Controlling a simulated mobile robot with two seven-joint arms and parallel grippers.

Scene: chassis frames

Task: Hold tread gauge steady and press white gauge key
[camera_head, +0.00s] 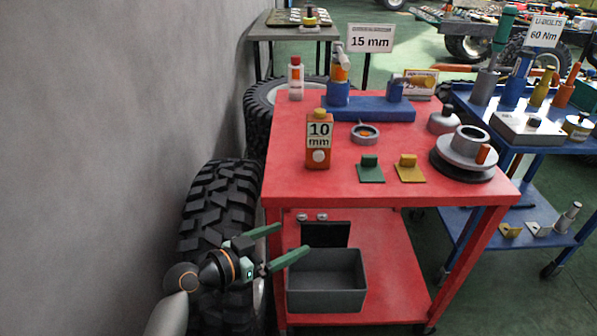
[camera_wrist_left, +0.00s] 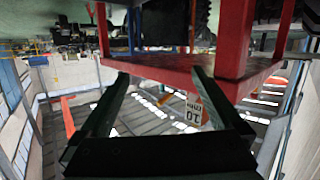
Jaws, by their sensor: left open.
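The tread gauge (camera_head: 313,128) is an upright orange box with a "10 mm" label on the left part of the red table top. Its round white key (camera_head: 318,156) is low on the front face, and a yellow knob is on top. The gauge shows upside down in the left wrist view (camera_wrist_left: 195,112), beyond the fingers. My left gripper (camera_head: 293,238) is open and empty, in front of the table's left side and below its top, well apart from the gauge. Its two green fingers also show in the left wrist view (camera_wrist_left: 160,73). My right gripper is not in view.
The red table (camera_head: 290,182) also carries a green plate (camera_head: 370,173), a yellow plate (camera_head: 410,173), a ring (camera_head: 365,133), a grey hub (camera_head: 465,152) and a blue block (camera_head: 365,108). A grey bin (camera_head: 327,280) stands on the lower shelf. A large tyre (camera_head: 212,200) is beside the arm.

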